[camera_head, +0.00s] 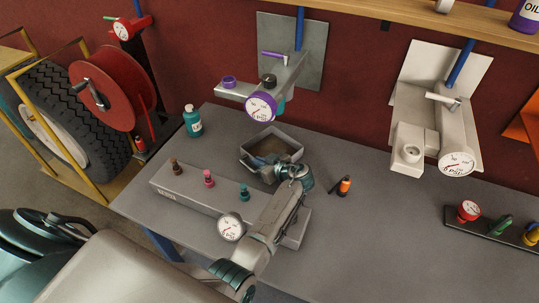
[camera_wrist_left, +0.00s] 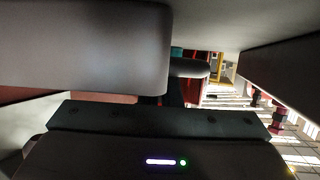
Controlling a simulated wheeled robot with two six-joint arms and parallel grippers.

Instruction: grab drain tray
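The drain tray appears to be the grey open box (camera_head: 290,137) with a dark inside, on the grey workbench in the head view. My left arm reaches over the bench from the lower left. My left gripper (camera_head: 259,165) is at the tray's near side, and the wrist hides part of the near wall. Whether the fingers touch or grip the wall is too small to tell. The left wrist view is filled by close grey surfaces, and I cannot make out the tray there. My right gripper is not in view.
A long grey panel (camera_head: 164,188) with coloured knobs and a gauge (camera_head: 231,227) lies in front of the tray. A teal bottle (camera_head: 193,123) stands left, an orange-black item (camera_head: 344,185) right. Purple (camera_head: 261,106) and white (camera_head: 457,161) gauge fixtures hang behind. The bench right of the tray is mostly clear.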

